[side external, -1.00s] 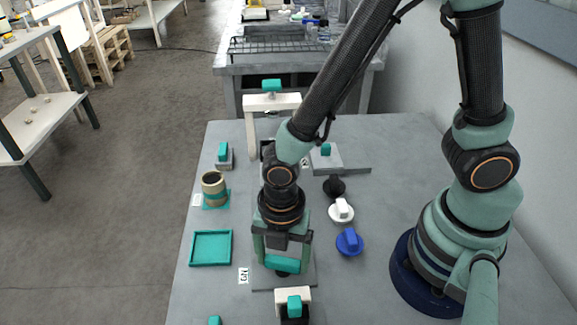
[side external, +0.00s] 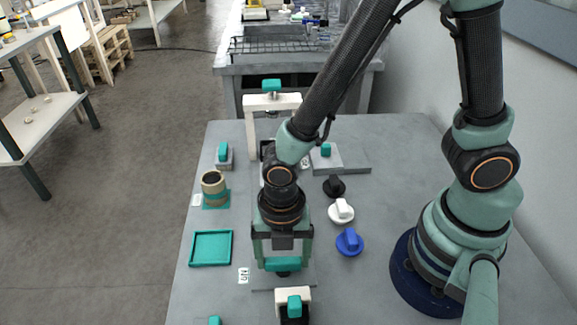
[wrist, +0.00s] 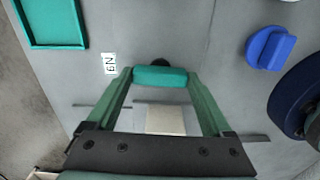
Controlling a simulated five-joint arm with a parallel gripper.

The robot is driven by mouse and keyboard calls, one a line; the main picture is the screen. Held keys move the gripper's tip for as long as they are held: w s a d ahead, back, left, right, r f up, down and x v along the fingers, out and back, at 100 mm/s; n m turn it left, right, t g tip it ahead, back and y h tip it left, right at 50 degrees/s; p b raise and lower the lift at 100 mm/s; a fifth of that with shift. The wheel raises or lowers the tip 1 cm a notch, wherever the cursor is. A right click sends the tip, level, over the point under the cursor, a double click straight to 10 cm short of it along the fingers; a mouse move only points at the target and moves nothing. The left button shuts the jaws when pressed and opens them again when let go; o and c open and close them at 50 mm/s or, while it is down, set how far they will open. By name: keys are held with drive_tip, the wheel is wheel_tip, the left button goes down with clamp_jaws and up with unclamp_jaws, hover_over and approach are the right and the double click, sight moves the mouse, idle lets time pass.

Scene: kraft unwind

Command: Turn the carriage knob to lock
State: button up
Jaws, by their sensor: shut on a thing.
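My gripper (side external: 283,262) points down over the grey plate at the front of the bench. Its two green fingers are shut on the ends of a teal bar-shaped knob (wrist: 160,76), which I take to be the carriage knob. In the wrist view the bar lies across the picture between the fingertips, with a dark round part just beyond it. In the side view the knob's teal bar (side external: 283,267) sits low between the fingers, above a black base. The plate (side external: 302,281) is partly hidden by my gripper. Any lock mark is not readable.
A white-and-teal clamp (side external: 294,302) stands close in front of the plate. A blue knob (side external: 349,242) and a white knob (side external: 341,211) stand to the right. A teal tray (side external: 211,248) and a tan roll (side external: 213,186) are to the left. A white frame (side external: 271,102) stands behind.

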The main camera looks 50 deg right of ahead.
sight(283, 259)
drive_tip(key=o, duration=1.1)
drive_tip(key=shift+o, duration=0.2)
wheel_tip(283, 259, up, 12)
drive_tip(key=shift+r, duration=0.1)
drive_tip(key=w+d+r+m+t, duration=0.2)
drive_tip(key=d+r+m, duration=0.3)
drive_tip(key=d+m, duration=0.4)
drive_tip(key=w+d+r+m+t, duration=0.3)
drive_tip(key=d+m, duration=0.6)
drive_tip(key=m, duration=0.8)
wheel_tip(283, 259, up, 2)
drive_tip(key=shift+w+r+t, duration=0.1)
drive_tip(key=shift+w+t, duration=0.15)
drive_tip(key=shift+t, duration=0.05)
